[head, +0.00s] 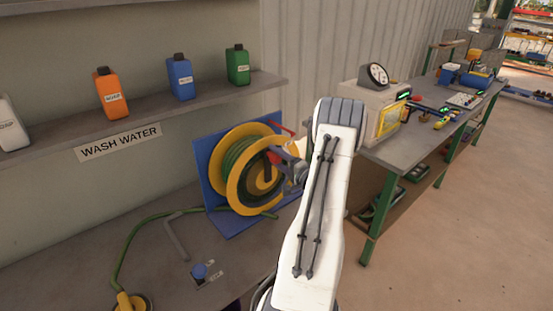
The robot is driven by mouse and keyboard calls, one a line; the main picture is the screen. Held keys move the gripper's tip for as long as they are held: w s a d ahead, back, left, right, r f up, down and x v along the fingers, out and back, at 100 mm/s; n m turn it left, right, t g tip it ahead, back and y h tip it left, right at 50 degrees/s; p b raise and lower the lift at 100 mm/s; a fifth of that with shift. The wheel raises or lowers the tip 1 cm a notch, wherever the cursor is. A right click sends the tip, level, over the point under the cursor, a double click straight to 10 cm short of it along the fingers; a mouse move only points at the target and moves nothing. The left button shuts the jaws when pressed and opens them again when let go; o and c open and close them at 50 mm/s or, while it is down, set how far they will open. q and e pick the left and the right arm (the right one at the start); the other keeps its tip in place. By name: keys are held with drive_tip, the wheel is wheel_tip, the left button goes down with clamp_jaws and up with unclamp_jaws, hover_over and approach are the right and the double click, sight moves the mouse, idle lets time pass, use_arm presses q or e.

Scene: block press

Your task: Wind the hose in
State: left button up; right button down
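The hose reel (238,185) has yellow sides and stands on a blue frame (212,168) on the bench. Green hose (236,156) is wound on it. A loose length of hose (130,240) runs left along the bench to a yellow round fitting (130,302) at the bottom left edge. My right gripper is not in view.
Orange (111,95), blue (180,79) and green (237,67) bottles stand on the shelf above. A second bench (408,151) with a gauge box (377,100) is at the right. The floor beyond is clear.

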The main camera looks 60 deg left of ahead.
use_arm(q)
drive_tip(key=shift+o, duration=0.3)
drive_tip(key=shift+s, duration=0.1)
drive_tip(key=shift+f, duration=0.1)
drive_tip(key=shift+d, duration=0.25)
drive_tip(key=b+v, duration=0.3)
drive_tip(key=v, duration=0.7)
